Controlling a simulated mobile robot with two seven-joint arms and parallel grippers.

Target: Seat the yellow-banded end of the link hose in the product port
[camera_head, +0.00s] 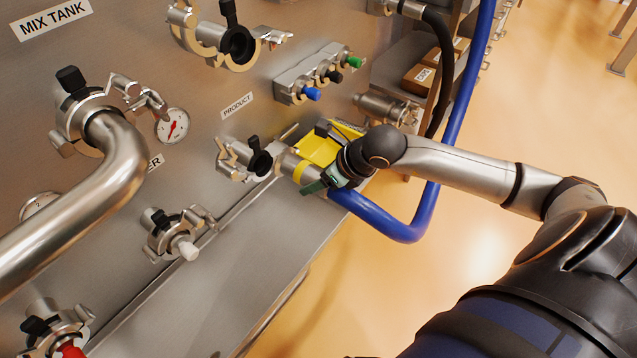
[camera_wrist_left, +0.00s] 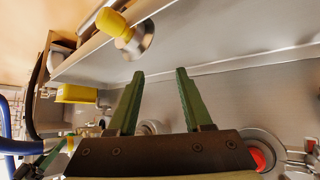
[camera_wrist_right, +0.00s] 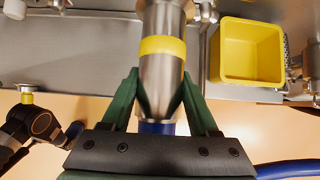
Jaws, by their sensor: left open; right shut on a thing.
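The product port (camera_head: 258,161) is a steel fitting with a clamp on the panel, below the PRODUCT label. My right gripper (camera_head: 322,180) is shut on the steel end of the link hose (camera_head: 288,163), behind its yellow band, which also shows in the right wrist view (camera_wrist_right: 162,46). The steel tip points at the port and lies right up against or very near it; whether it touches is not clear. The blue hose (camera_head: 395,232) hangs from this end in a loop. My left gripper (camera_wrist_left: 160,75) is open and empty, seen only in its wrist view.
A yellow bin (camera_wrist_right: 247,52) sits beside the held end. Several other ports and clamps line the panel, with a bent steel pipe (camera_head: 120,170) at left. Blue, black and green push fittings (camera_head: 312,80) sit above. Open floor (camera_head: 470,240) lies at right.

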